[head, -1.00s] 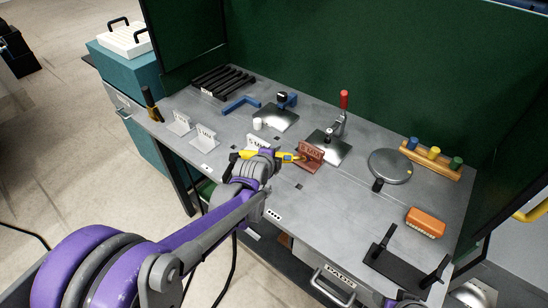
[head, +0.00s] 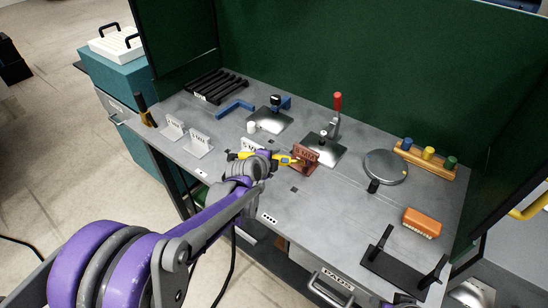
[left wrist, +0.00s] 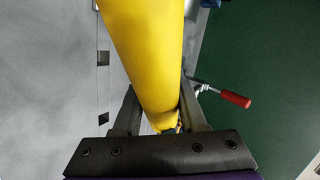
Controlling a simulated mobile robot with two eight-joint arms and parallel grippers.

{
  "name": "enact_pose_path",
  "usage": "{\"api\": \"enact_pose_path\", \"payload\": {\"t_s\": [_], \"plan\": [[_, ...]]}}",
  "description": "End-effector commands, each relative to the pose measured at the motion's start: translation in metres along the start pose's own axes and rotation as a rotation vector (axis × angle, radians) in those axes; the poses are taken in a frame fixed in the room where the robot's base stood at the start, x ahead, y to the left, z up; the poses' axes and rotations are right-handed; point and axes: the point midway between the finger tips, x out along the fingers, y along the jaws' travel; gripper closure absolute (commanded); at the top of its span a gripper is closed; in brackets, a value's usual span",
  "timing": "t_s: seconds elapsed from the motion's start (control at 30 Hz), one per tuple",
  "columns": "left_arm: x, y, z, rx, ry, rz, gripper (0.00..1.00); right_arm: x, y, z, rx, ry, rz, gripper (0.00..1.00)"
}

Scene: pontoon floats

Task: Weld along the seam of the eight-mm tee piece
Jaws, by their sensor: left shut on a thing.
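The tee piece marked 8 MM (head: 304,154) is reddish-brown and stands on the bench by the toggle clamp's plate, in the middle of the head view. My left gripper (head: 262,162) is shut on a yellow torch (head: 284,160), just left of that piece. The torch's front end reaches the foot of the tee piece; I cannot tell whether it touches. In the left wrist view the torch (left wrist: 143,50) fills the middle between the fingers and hides the tee piece. A pale marked tee piece (head: 250,145) stands behind the gripper, partly hidden.
A red-handled toggle clamp (head: 335,118) stands behind the tee piece. Two pale tee pieces (head: 173,128) (head: 198,143) stand at left. A round grey plate (head: 385,166), an orange brush (head: 422,222) and a black rack (head: 400,268) are at right.

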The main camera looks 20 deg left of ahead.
Motion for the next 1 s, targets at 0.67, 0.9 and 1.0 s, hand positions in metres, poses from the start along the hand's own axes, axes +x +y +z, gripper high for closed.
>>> {"api": "enact_pose_path", "payload": {"t_s": [0.67,0.9,1.0], "plan": [[0.0029,0.0001,-0.0004,0.0,0.0,-0.002,1.0,0.0014,0.0,0.0013,0.0,-0.001,0.0,0.45],[0.0055,0.0007,-0.0008,0.0,0.0,-0.002,1.0,0.0025,0.0,0.0023,0.0,-0.002,0.0,0.45],[0.0065,0.0009,-0.0009,0.0,0.0,-0.002,1.0,0.0029,0.0,0.0027,0.0,-0.002,0.0,0.45]]}}
